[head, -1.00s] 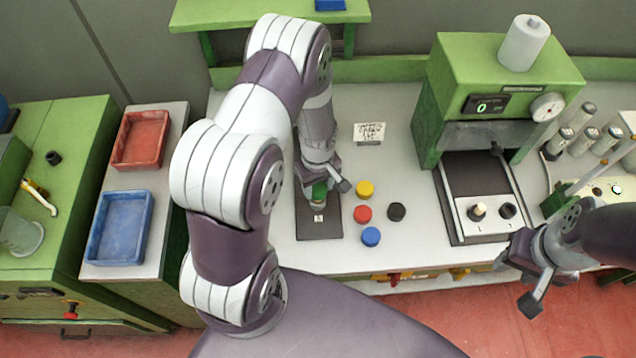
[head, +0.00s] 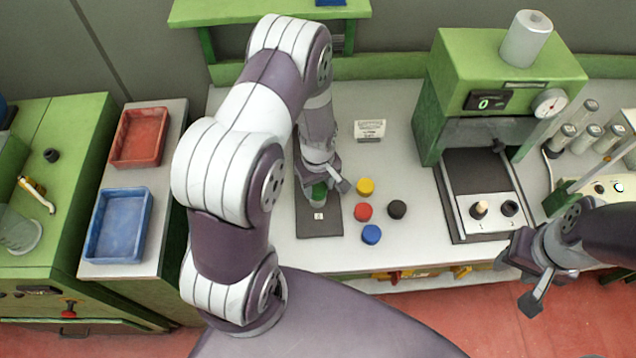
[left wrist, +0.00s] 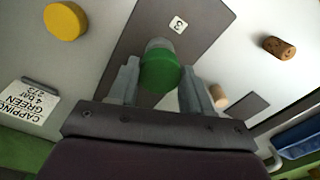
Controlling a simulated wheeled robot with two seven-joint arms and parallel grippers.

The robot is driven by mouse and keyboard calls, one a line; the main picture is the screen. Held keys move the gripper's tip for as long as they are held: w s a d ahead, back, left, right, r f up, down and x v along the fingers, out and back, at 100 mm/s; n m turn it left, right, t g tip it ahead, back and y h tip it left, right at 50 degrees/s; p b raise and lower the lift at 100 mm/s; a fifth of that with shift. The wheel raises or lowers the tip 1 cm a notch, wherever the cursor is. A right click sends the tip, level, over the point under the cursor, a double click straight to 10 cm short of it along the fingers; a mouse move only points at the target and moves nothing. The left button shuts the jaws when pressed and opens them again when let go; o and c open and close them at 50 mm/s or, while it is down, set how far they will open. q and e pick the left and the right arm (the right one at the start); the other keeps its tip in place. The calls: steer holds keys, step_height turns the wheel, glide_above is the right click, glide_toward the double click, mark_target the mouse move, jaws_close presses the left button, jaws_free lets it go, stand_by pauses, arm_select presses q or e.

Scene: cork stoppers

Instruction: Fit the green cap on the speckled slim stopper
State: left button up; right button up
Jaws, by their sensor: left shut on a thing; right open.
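My left gripper (head: 318,190) is over the dark mat, pointing down, its two fingers on either side of the green cap (left wrist: 160,72). It is shut on the cap, which also shows in the head view (head: 319,193). A pale grey round piece (left wrist: 159,44) shows just past the cap, over the mat; I cannot tell whether they touch. A speckled brown cork stopper (left wrist: 279,47) lies on the bench beside the mat in the left wrist view; my arm hides it in the head view. A paler cork (left wrist: 220,97) is partly behind a finger. My right gripper (head: 528,275) is open and empty at the bench's front right.
Yellow (head: 365,186), red (head: 363,211), black (head: 397,209) and blue (head: 371,234) caps lie right of the mat (head: 320,228). A card (head: 369,130) reading "CAPPING GREEN" stands behind. A green press (head: 500,70) stands right; red (head: 140,116) and blue (head: 92,240) trays are left.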

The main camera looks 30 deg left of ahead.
mark_target(318, 187)
arm_select(q)
steer(key=shift+f+b, duration=0.3)
steer(key=shift+f, duration=0.2)
stand_by(0.7)
steer(key=o, duration=1.1)
step_height(318, 187, up, 13)
steer(key=shift+f+b, duration=0.15)
steer(key=shift+b, duration=0.9)
steer(key=s+d+r+m, duration=0.1)
steer(key=s+m, duration=0.2)
steer(key=s+d+r+m+t+b, duration=0.1)
steer(key=s+d+m, duration=0.1)
steer(key=m, duration=0.2)
steer(key=s+d+r+m, duration=0.1)
steer(key=s+d+m, duration=0.1)
steer(key=s+m, duration=0.1)
steer(key=shift+s+r+m+b, duration=0.25)
steer(key=shift+s+m+b, duration=0.1)
steer(key=shift+m, duration=0.15)
